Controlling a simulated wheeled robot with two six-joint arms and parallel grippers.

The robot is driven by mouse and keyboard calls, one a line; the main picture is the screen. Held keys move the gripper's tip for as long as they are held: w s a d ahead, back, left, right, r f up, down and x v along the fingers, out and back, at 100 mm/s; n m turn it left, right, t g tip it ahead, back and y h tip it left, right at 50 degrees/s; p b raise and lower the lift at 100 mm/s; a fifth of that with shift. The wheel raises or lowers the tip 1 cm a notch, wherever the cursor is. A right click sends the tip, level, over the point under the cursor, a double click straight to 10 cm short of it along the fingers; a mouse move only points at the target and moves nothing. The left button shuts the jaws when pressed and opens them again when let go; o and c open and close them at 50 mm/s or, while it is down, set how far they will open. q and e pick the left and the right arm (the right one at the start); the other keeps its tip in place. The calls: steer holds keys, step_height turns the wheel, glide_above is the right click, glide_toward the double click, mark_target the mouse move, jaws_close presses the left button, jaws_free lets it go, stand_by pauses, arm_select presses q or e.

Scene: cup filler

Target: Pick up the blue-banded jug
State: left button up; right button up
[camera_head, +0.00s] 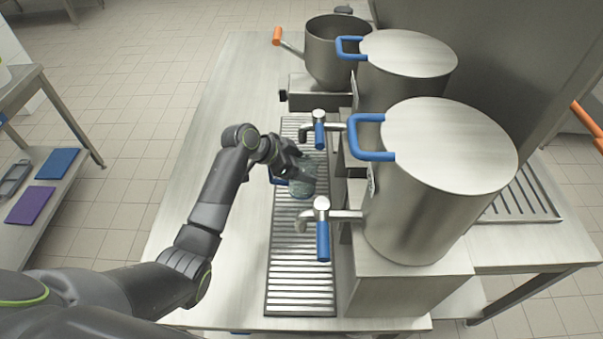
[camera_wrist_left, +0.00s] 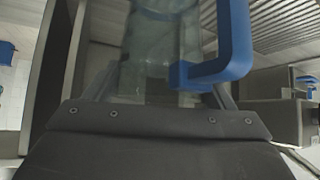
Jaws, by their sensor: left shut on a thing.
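A clear jug (camera_head: 304,183) with a blue handle (camera_head: 279,181) is over the slatted drip tray, between the two blue-levered taps. My left gripper (camera_head: 297,163) is shut on it and covers part of it from above left. In the left wrist view the clear jug wall (camera_wrist_left: 160,48) lies between my fingers, with the blue handle (camera_wrist_left: 236,40) at the right. I cannot tell whether the jug's base touches the tray. My right gripper is out of view.
The drip tray (camera_head: 300,295) runs along the steel counter (camera_head: 235,90). Two large steel urns (camera_head: 440,190) with blue handles and taps (camera_head: 322,225) stand right of it. A steel pot (camera_head: 335,50) stands behind. The counter's left part is clear.

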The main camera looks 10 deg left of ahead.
arm_select(q)
steer(key=s+a+b, duration=0.5)
steer(key=s+a, duration=0.5)
steer(key=a, duration=0.4)
steer(key=shift+a+f, duration=0.15)
steer(key=shift+a, duration=0.25)
